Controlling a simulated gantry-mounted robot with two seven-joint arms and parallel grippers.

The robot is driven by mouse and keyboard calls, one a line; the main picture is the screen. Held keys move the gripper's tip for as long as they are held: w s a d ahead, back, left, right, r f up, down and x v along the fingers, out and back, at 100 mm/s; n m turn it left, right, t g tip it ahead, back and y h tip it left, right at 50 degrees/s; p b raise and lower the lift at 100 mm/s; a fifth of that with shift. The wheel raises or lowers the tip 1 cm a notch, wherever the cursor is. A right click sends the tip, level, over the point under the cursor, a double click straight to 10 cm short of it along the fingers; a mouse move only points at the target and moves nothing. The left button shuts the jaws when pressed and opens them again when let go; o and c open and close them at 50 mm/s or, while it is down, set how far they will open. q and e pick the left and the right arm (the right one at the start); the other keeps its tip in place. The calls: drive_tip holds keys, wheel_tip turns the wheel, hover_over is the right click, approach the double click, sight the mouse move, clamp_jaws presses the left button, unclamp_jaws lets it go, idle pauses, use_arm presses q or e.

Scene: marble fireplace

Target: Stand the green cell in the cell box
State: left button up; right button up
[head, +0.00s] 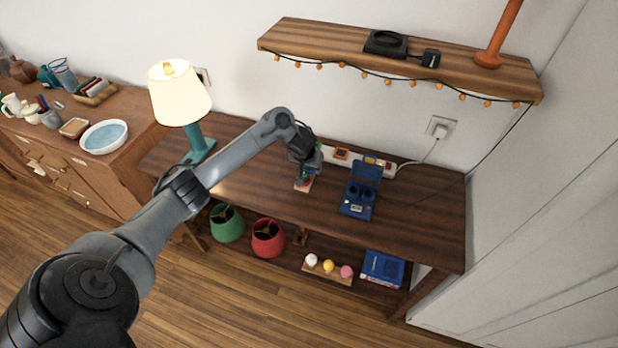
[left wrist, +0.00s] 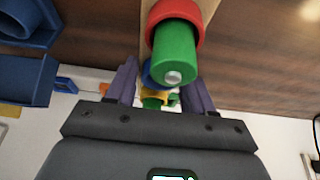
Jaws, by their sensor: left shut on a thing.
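My left gripper (head: 305,168) is low over the table, left of the cell box. In the left wrist view its two fingers (left wrist: 160,78) are on either side of the green cell (left wrist: 174,52), shut on it. The cell shows a silver tip towards the camera, and its far end overlaps a red ring-shaped cup. I cannot tell whether it is still inside that cup. The blue cell box (head: 357,208) stands open on the table, with round dark wells and its lid raised behind; part of it shows in the left wrist view (left wrist: 22,80). My right gripper is not in view.
A wooden strip (left wrist: 205,6) carries the red cup (left wrist: 160,12); blue, yellow and green parts show behind the cell. A white power strip (head: 335,155) lies behind the box. A lamp (head: 180,95) stands left. The table right of the box (head: 425,215) is clear.

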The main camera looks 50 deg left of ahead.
sight(309, 174)
use_arm(q)
drive_tip(key=shift+a+f, duration=0.1)
drive_tip(key=shift+f, duration=0.2)
wheel_tip(309, 174, down, 4)
drive_tip(key=shift+r+b, duration=0.2)
drive_tip(key=shift+b, duration=0.85)
drive_tip(key=o, duration=1.1)
drive_tip(key=shift+f, duration=0.1)
drive_tip(key=shift+c, duration=0.2)
